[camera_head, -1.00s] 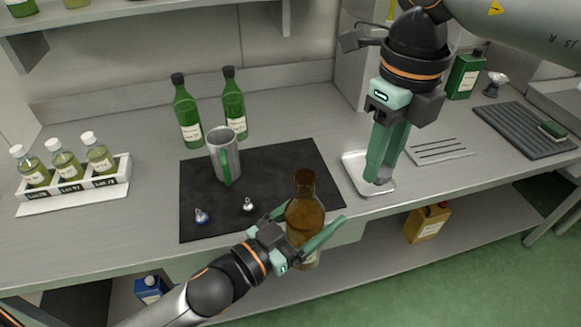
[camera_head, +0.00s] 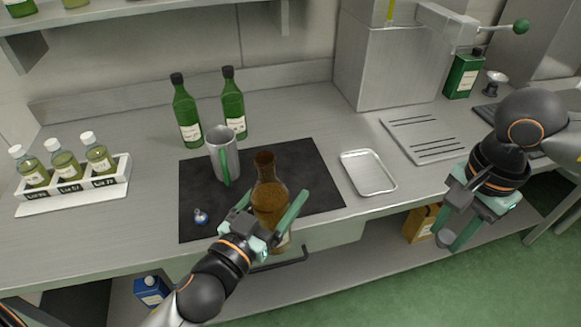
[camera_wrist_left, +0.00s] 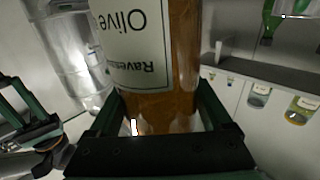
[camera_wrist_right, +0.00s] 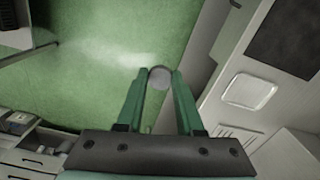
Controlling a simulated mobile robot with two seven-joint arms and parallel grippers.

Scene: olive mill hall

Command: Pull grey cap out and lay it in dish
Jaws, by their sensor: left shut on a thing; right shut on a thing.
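My left gripper (camera_head: 265,215) is shut around an amber bottle (camera_head: 268,199) with an open, uncapped mouth, held upright at the front edge of the counter. The bottle and its label fill the middle of the left wrist view (camera_wrist_left: 165,60). My right gripper (camera_head: 460,233) is shut on the round grey cap (camera_wrist_right: 159,77), held between its fingertips. It hangs low in front of the counter edge, with green floor beyond it. The shallow metal dish (camera_head: 376,185) lies empty on the counter, left of the right gripper and right of the bottle.
A dark mat (camera_head: 310,180) carries a metal jug (camera_head: 223,155) and a small blue-and-silver stopper (camera_head: 201,217). Two green bottles (camera_head: 187,115) stand behind. A white rack (camera_head: 75,190) of vials is at left, a slotted plate (camera_head: 420,140) right of the dish.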

